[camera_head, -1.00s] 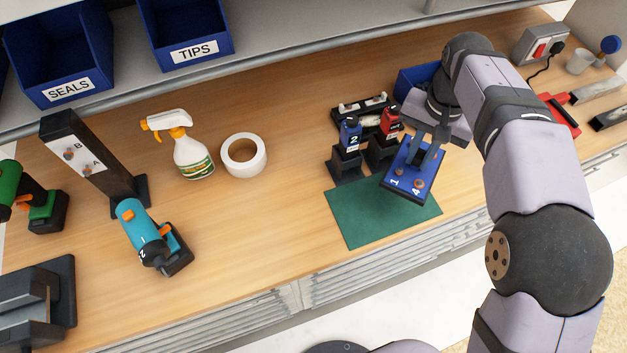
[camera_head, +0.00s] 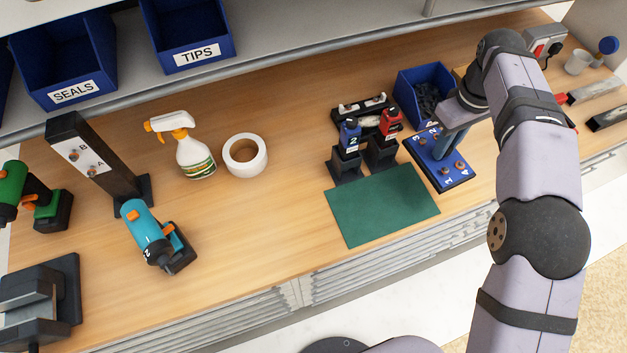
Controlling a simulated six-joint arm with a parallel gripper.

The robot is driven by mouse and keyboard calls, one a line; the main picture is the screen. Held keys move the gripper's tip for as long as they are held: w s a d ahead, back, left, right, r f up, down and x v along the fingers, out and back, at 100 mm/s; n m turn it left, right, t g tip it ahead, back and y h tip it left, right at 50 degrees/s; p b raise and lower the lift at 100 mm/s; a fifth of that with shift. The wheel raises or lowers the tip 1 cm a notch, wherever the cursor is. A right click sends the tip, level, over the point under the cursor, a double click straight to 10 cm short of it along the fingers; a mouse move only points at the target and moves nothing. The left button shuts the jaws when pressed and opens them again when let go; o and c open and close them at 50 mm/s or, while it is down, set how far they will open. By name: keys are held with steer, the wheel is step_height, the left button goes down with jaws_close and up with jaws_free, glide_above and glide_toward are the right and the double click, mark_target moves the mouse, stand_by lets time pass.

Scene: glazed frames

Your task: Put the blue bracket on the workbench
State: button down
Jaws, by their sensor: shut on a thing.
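The gripper and arm hide part of the plate's far right side.
Two small drivers, blue (camera_head: 349,136) and red (camera_head: 390,124), stand in black holders left of the bracket. A blue bin (camera_head: 409,104) of dark parts is behind it. A grey switch box (camera_head: 540,42) sits at the back right. The green mat is empty.

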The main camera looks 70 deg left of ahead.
steer(key=w+n, duration=0.1)
steer(key=n, duration=0.1)
steer(key=w+n, duration=0.2)
steer(key=shift+d+r+n+p, duration=0.2)
steer(key=shift+n+p, duration=0.15)
steer(key=shift+n, duration=0.05)
steer(key=w+d+n+p, duration=0.1)
steer(key=w+n, duration=0.5)
steer(key=n, duration=0.6)
steer(key=shift+w+d+f+p, duration=0.2)
steer(key=shift+d+f+p, duration=0.15)
steer(key=shift+d, duration=0.5)
steer(key=shift+f+p, duration=0.3)
steer(key=shift+f, duration=2.8)
